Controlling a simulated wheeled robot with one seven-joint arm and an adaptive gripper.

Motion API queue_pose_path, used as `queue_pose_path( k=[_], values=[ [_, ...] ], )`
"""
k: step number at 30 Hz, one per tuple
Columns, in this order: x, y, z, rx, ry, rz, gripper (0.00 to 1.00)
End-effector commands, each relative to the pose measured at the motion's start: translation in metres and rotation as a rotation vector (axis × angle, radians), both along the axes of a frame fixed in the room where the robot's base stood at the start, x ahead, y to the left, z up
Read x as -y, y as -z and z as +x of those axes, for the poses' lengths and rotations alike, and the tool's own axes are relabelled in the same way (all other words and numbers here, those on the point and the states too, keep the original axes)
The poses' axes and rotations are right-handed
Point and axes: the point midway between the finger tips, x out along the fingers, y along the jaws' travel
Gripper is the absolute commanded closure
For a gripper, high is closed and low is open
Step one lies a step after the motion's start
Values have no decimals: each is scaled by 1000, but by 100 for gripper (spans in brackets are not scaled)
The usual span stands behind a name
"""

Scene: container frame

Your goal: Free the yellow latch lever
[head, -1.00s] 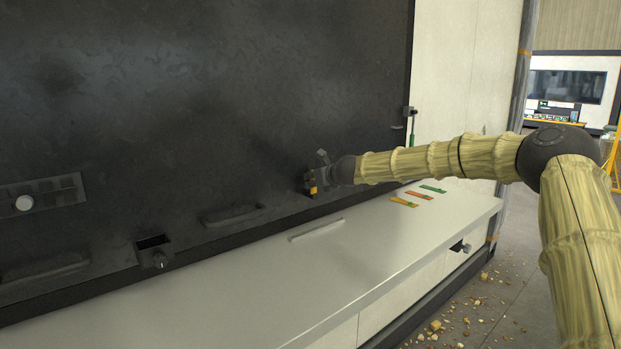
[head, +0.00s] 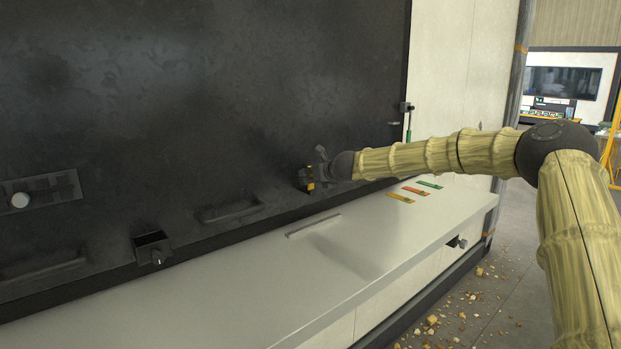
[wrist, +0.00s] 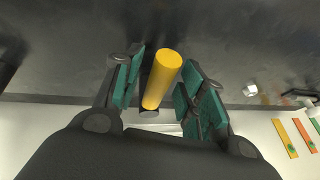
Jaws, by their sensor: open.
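The yellow latch lever (wrist: 162,80) shows in the wrist view as a yellow cylinder on the dark panel. It lies between the two green-padded fingers of my gripper (wrist: 160,88), with a gap visible on the left and little or none on the right. My gripper is open around it; I cannot tell whether a finger touches it. In the head view my gripper (head: 316,172) is at the lower part of the dark panel, and a bit of the yellow lever (head: 310,174) shows beside it. The lever's base is mostly hidden.
A pale counter (head: 250,285) runs below the dark panel (head: 200,90). Several coloured strips (head: 416,192) lie on its right. A small dark box with a knob (head: 152,248) sits at left on the panel. A green-handled part (head: 408,122) is at the panel's right edge. Debris lies on the floor.

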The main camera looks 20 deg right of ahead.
Motion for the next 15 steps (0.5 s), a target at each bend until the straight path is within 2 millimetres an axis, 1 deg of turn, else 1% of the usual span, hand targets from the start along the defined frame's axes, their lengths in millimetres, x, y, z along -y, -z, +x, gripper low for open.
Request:
queue_pose_path(
  k=[5, 15],
  values=[
    [5, -8, -17, 2, 2, 2, 59],
    [13, -30, -68, 3, 1, 2, 59]
  ],
)
